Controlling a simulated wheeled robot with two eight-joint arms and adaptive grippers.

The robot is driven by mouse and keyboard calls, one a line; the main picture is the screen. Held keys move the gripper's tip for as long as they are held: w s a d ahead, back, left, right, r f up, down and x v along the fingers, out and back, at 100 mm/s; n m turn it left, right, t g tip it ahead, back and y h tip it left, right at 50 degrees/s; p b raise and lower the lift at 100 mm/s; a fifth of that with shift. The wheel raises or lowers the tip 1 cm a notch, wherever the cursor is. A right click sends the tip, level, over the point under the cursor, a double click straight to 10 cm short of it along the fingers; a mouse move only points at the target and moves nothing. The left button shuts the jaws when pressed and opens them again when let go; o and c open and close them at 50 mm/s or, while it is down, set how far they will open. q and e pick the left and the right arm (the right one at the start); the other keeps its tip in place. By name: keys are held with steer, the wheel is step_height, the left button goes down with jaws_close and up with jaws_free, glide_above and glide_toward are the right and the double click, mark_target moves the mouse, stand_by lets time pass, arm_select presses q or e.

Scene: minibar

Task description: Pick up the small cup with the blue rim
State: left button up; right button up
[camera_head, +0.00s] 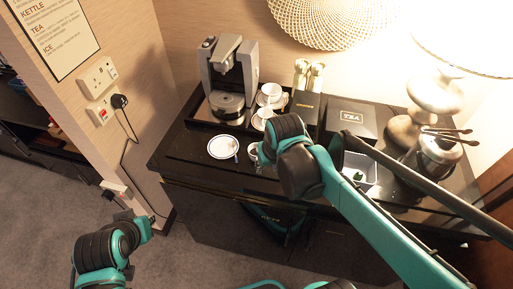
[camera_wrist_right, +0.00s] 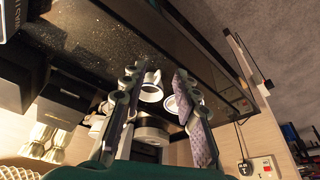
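A small white cup (camera_head: 253,150) stands on the dark counter, partly hidden by my right arm in the head view. In the right wrist view the cup (camera_wrist_right: 151,86) appears between and beyond my fingertips; its rim colour is hard to tell. A white saucer with a bluish rim (camera_head: 222,147) is just left of it, also seen in the wrist view (camera_wrist_right: 174,103). My right gripper (camera_wrist_right: 156,77) is open, its fingers apart with nothing held. My left gripper (camera_head: 117,192) is low at the left, away from the counter; its opening is unclear.
A coffee machine (camera_head: 229,80) stands at the back left of the counter (camera_head: 185,151). White stacked cups (camera_head: 268,95) stand beside it.

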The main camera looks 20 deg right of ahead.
mark_target(252, 149)
steer(key=w+g+p, duration=0.1)
steer(key=w, duration=0.2)
steer(key=w+f+g+p, duration=0.1)
steer(key=w+p, duration=0.1)
steer(key=w, duration=0.1)
steer(key=w+f+g+p, duration=0.1)
steer(key=w, duration=0.2)
steer(key=shift+a+f+m+g+p, duration=0.2)
steer(key=shift+f+m+g+p, duration=0.1)
steer(key=shift+g+p, duration=0.1)
steer(key=shift+f, duration=0.2)
step_height(252, 149, down, 8)
steer(key=shift+a+r+b, duration=0.1)
steer(key=shift+r+b, duration=0.05)
steer(key=shift+b, duration=1)
jaws_close()
